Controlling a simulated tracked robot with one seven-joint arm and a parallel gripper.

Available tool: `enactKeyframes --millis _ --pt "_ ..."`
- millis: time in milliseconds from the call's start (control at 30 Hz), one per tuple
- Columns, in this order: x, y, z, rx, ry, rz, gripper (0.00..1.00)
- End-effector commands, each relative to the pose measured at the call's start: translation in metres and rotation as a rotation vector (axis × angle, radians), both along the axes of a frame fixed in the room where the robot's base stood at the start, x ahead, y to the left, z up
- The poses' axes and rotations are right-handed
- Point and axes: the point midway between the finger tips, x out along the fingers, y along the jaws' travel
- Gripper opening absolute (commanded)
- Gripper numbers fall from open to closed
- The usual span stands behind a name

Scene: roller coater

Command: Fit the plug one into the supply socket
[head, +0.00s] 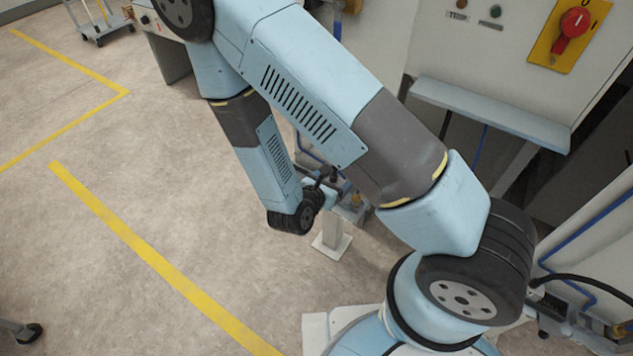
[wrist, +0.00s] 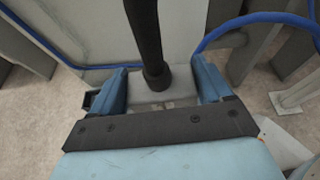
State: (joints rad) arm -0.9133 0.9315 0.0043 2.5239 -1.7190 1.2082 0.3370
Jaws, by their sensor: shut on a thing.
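In the wrist view the two blue fingers of my gripper (wrist: 158,80) are closed on a grey plug (wrist: 152,97), one finger on each side. A thick black cable (wrist: 144,35) runs up from the plug. The plug's front end is hidden behind the dark bar of my gripper. In the head view my gripper (head: 334,188) is small and partly covered by my arm, low beside the machine near a pale post. I cannot make out the plug clearly there. I cannot identify the supply socket in either view.
A pale post on a square foot (head: 331,246) stands on the floor close to my gripper. Blue hoses (wrist: 262,20) run along the grey panels. A cabinet with a red rotary switch (head: 574,22) and a ledge (head: 490,112) is at upper right. Open floor (head: 170,190) lies left.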

Motion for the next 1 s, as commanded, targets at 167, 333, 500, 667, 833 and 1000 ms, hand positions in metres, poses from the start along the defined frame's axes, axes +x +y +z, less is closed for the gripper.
enactKeyframes --millis 167,333,500,667,833,1000 --pt "0.003 -0.01 0.0 -0.001 0.0 -0.022 0.37" --pt "0.0 0.002 0.001 0.003 -0.001 -0.027 0.37" --pt "0.005 0.01 -0.002 0.0 -0.001 -0.033 0.37" --pt "0.033 0.015 -0.015 -0.001 -0.002 -0.033 0.37" --pt "0.066 0.021 -0.03 0.0 -0.001 -0.034 0.37" --pt "0.095 0.026 -0.051 -0.003 0.001 -0.032 0.37"
